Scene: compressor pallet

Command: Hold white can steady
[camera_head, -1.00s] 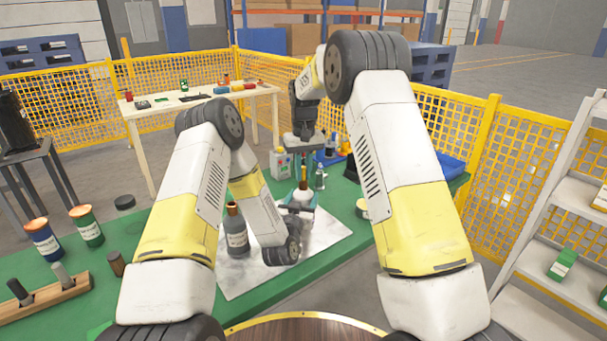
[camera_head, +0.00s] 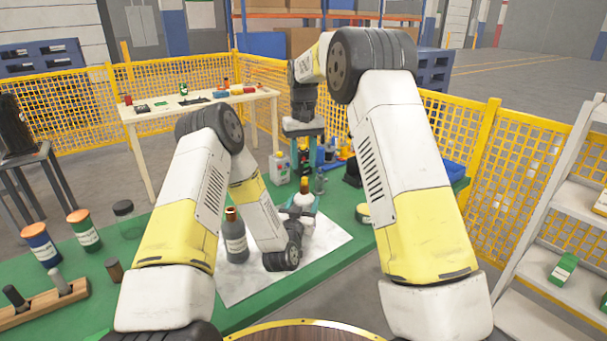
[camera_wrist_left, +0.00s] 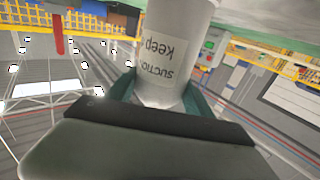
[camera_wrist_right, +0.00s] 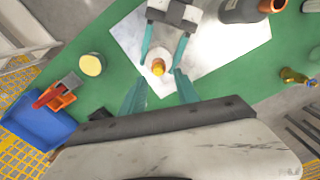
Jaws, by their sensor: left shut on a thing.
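The white can (camera_head: 303,199) with an orange top stands upright over the pale marbled mat (camera_head: 247,287). My left gripper (camera_head: 299,212) is shut around its body from the near side. The left wrist view shows the can (camera_wrist_left: 172,60) close up, with printed label text, between my left fingers. My right gripper (camera_head: 304,150) is above and beyond the can in the head view. In the right wrist view my right gripper (camera_wrist_right: 160,82) has its fingers apart and empty, with the can's orange top (camera_wrist_right: 158,67) seen between and below them, apart from them.
A dark bottle (camera_head: 236,238) stands on the mat left of the can. A yellow-lidded round tin (camera_wrist_right: 92,65) and a blue bin (camera_wrist_right: 42,112) are on the green table (camera_head: 190,263). Orange-lidded jars (camera_head: 83,230) and a wooden rack (camera_head: 45,304) stand at the left.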

